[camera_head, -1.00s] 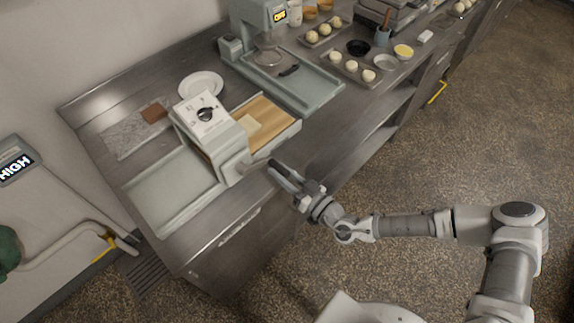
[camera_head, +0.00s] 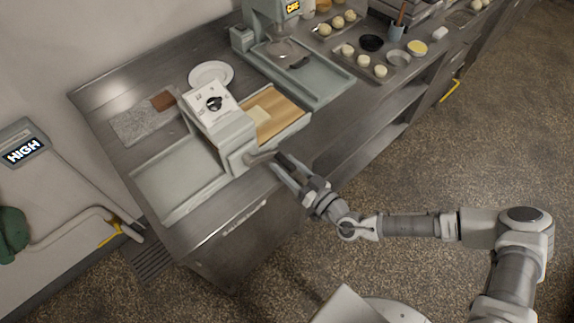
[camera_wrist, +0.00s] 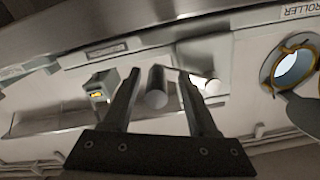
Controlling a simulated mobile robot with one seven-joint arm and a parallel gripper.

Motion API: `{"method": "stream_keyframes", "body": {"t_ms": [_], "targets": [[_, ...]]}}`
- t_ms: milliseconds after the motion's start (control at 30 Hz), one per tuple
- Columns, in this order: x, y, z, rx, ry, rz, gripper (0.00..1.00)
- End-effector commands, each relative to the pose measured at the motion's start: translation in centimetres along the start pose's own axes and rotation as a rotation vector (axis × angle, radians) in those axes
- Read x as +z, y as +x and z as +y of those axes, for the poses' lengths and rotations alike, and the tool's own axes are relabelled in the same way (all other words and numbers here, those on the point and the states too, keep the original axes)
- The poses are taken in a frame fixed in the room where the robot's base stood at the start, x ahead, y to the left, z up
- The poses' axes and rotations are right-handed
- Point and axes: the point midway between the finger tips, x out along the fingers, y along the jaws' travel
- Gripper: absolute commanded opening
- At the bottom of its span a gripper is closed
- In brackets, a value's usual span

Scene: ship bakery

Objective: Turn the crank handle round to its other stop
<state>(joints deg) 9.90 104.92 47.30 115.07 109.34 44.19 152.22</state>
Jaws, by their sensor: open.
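The crank handle (camera_head: 261,157) is a short grey bar on the near side of the pale dough roller machine (camera_head: 238,138), pointing right toward my gripper. My gripper (camera_head: 280,165) is open, with its fingertips at the handle's outer end. In the wrist view a dark cylindrical grip with a round pale end (camera_wrist: 157,88) shows between the two spread fingers of my gripper (camera_wrist: 159,76). I see gaps on both sides of it; whether a finger touches it I cannot tell. The machine's top dial (camera_head: 214,103) faces up.
The machine has a pale tray (camera_head: 180,178) on its left and a wooden board with a dough sheet on its right. A mixer (camera_head: 270,25), a white plate (camera_head: 211,74) and dough trays stand behind. The floor right of the counter is open.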

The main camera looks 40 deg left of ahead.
Motion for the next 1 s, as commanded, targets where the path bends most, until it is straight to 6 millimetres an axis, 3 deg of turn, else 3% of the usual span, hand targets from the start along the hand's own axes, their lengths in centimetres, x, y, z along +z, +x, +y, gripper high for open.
{"method": "stream_keyframes", "body": {"t_ms": [267, 467, 1000], "targets": [[0.0, -0.1, 0.2, 0.003, -0.001, 0.0, 0.59], [0.1, -1.9, 0.3, 0.005, -0.001, 0.0, 0.59], [0.2, -13.8, 0.2, 0.004, -0.002, -0.002, 0.59]]}}
